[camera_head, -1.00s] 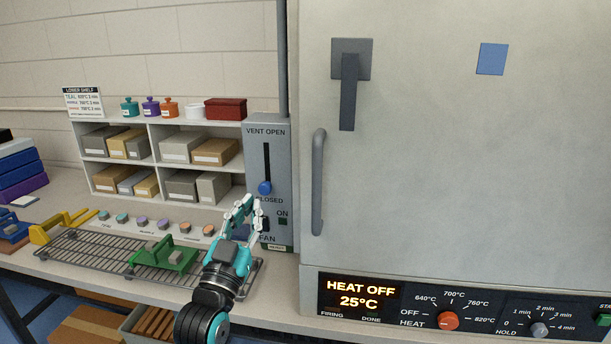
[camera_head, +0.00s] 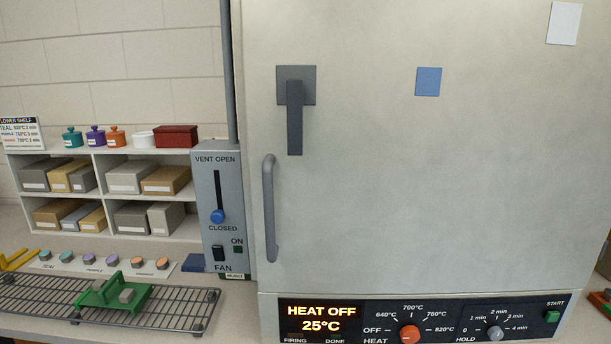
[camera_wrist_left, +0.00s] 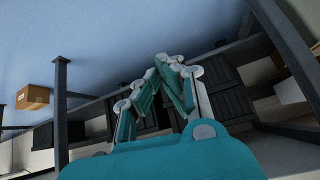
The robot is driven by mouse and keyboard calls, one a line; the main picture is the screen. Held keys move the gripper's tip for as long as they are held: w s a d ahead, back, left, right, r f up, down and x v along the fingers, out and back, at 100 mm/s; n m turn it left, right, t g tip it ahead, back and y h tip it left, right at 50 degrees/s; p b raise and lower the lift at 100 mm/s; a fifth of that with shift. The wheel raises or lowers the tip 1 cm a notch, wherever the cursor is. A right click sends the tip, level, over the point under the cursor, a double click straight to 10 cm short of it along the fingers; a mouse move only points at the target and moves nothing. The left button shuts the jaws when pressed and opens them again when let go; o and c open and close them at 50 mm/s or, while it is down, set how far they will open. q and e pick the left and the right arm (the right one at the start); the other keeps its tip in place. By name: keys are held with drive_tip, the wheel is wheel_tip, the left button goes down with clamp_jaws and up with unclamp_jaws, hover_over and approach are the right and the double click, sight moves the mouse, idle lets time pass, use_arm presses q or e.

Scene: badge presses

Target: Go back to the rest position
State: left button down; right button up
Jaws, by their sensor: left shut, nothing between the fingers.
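My left gripper (camera_wrist_left: 160,80) shows in the left wrist view, with its teal and white fingers closed together and nothing between them. It points at the space below the bench, with dark shelving and a blue floor behind it. In the head view neither gripper is visible. The kiln (camera_head: 360,200) fills the right of the head view with its door closed. Its panel (camera_head: 317,318) reads HEAT OFF, 25°C. The vent slider (camera_head: 217,216) sits low, near CLOSED, above the fan switch (camera_head: 218,252).
A green fixture (camera_head: 113,293) stands on the wire rack (camera_head: 183,316) at the front left. Shelves with boxes (camera_head: 103,215) stand behind it. In the left wrist view, a dark table leg (camera_wrist_left: 61,115) and a cardboard box (camera_wrist_left: 33,97) are near the gripper's left.

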use_arm(q)
drive_tip(key=s+a+f+g, duration=0.1)
drive_tip(key=s+f, duration=0.3)
drive_tip(key=s, duration=0.7)
drive_tip(key=s+a+f+g, duration=0.1)
drive_tip(key=s+f+g, duration=0.2)
drive_tip(key=s, duration=0.8)
drive_tip(key=s+a+f+g+y, duration=0.1)
drive_tip(key=s+a+f+g, duration=0.1)
drive_tip(key=s+f, duration=0.5)
drive_tip(key=s+g, duration=0.1)
drive_tip(key=s, duration=0.3)
drive_tip(key=shift+f, duration=0.15)
drive_tip(key=shift+a, duration=0.1)
